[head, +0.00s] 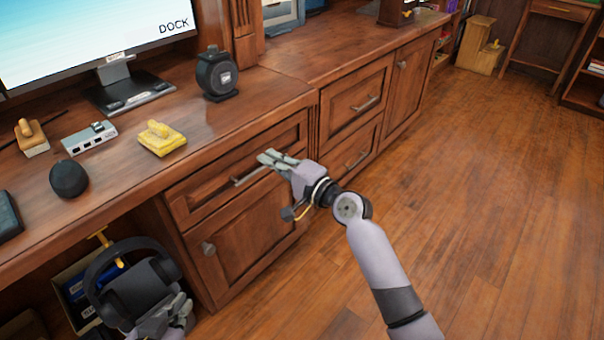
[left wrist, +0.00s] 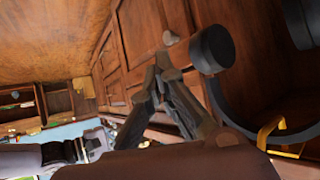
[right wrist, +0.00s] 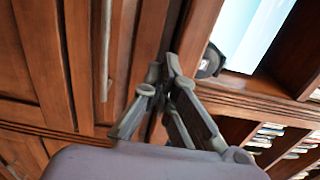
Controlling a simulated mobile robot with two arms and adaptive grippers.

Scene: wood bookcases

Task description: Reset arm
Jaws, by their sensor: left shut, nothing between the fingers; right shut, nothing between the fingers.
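My right gripper (head: 268,158) is shut and empty in front of the wooden drawer under the desk. Its tips are close to the drawer's metal bar handle (head: 250,175); I cannot tell whether they touch. In the right wrist view the right gripper (right wrist: 163,72) has its fingers together, with a bar handle (right wrist: 105,50) to the left. My left gripper (head: 172,320) is low at the bottom left of the head view, partly cut off, beside black headphones (head: 98,262). In the left wrist view the left gripper (left wrist: 163,66) is shut and empty, near a headphone ear cup (left wrist: 212,48).
The desk top holds a monitor (head: 90,35), a black round device (head: 217,75), a yellow block (head: 162,138), a grey hub (head: 89,137) and a black ball-shaped speaker (head: 69,178). A yellow hook (left wrist: 268,135) is near the headphones. Open wood floor (head: 480,200) lies to the right.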

